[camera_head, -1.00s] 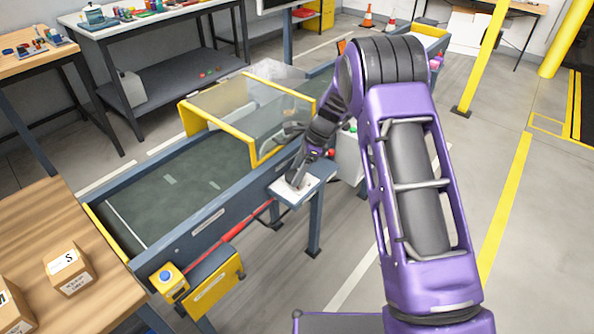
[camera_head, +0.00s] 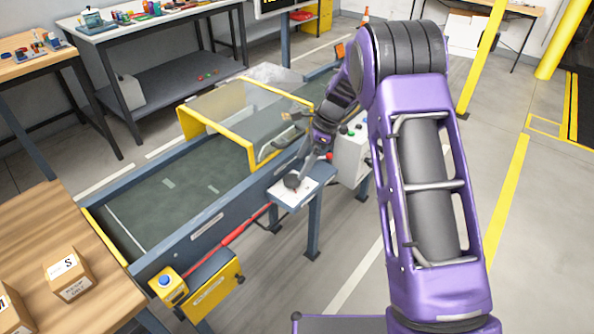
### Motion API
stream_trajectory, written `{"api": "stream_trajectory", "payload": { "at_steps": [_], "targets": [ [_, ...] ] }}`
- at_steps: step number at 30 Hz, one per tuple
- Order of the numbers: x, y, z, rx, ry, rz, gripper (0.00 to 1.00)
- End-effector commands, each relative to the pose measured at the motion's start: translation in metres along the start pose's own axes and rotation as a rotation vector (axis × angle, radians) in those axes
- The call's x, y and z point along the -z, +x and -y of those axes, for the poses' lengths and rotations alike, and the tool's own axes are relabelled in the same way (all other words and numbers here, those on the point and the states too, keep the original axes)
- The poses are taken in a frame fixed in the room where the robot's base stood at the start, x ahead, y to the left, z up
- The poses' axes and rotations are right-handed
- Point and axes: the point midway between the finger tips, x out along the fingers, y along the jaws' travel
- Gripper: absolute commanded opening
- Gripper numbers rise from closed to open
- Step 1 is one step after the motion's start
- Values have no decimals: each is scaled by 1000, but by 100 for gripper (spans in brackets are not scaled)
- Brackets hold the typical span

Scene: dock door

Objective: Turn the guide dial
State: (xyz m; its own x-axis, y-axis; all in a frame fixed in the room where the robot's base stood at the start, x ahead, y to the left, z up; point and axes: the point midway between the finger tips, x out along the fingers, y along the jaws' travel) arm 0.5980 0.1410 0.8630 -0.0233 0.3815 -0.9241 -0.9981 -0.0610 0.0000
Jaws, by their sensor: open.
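The guide dial (camera_head: 291,181) is a small dark knob on a white plate (camera_head: 283,194), on top of a small grey stand beside the conveyor. My gripper (camera_head: 302,170) is at the end of my purple and black arm, pointing down and left at the dial, just above and to its right. The gripper is open and small in the picture; I cannot tell whether its fingers touch the dial or are around it. A red mark shows at the front of the dial.
The conveyor (camera_head: 165,210) runs behind the stand, with a clear yellow-framed hood (camera_head: 222,130) over it. A control box (camera_head: 350,160) with coloured buttons stands to the right. Cartons lie on the wooden table (camera_head: 40,225) at left. Floor at the right is open.

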Motion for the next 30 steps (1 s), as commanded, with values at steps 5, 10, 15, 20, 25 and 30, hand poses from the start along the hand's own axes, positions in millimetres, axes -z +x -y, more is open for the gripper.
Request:
{"api": "stream_trajectory", "payload": {
  "at_steps": [5,10,15,20,25,30],
  "targets": [
    [-1,-48,1,4,-1,1,97],
    [0,-85,1,3,-1,0,97],
    [0,-108,0,1,0,0,97],
    [0,-116,0,0,0,0,97],
    [0,-117,0,-1,0,0,97],
    [-1,-116,1,4,0,3,83]
  ]
}}
